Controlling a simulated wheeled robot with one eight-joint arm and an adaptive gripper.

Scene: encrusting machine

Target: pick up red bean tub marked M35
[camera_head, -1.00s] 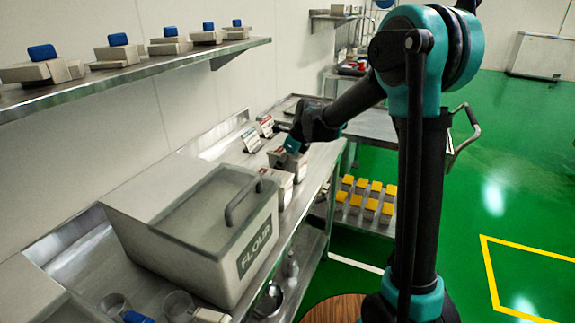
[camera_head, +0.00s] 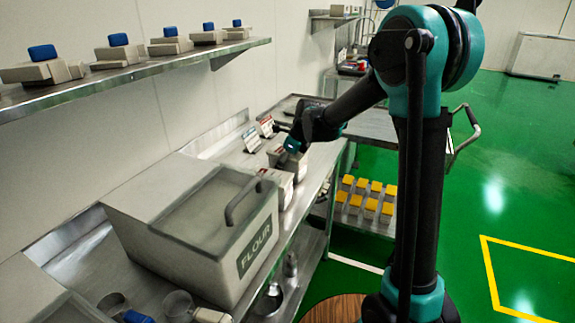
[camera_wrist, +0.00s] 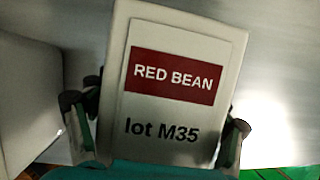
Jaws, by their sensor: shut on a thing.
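The red bean tub (camera_wrist: 180,45) fills the middle of the wrist view. It is pale, with a white label reading RED BEAN on a red band and "lot M35" below. The fingers of my gripper (camera_wrist: 157,132) are shut on the tub, one on each side. In the head view my gripper (camera_head: 292,148) is small and reaches down over the steel bench behind the flour bin. Two light tubs show there, one at the gripper (camera_head: 296,164) and one nearer the bin (camera_head: 276,181). Whether the held tub touches the bench cannot be told.
The large flour bin (camera_head: 180,245) with a handled lid stands on the bench (camera_head: 75,265), close to the tubs. Small label stands (camera_head: 252,139) are behind. A cart (camera_head: 375,123) with yellow-topped containers (camera_head: 371,204) stands beyond. A wall shelf (camera_head: 130,75) hangs at upper left.

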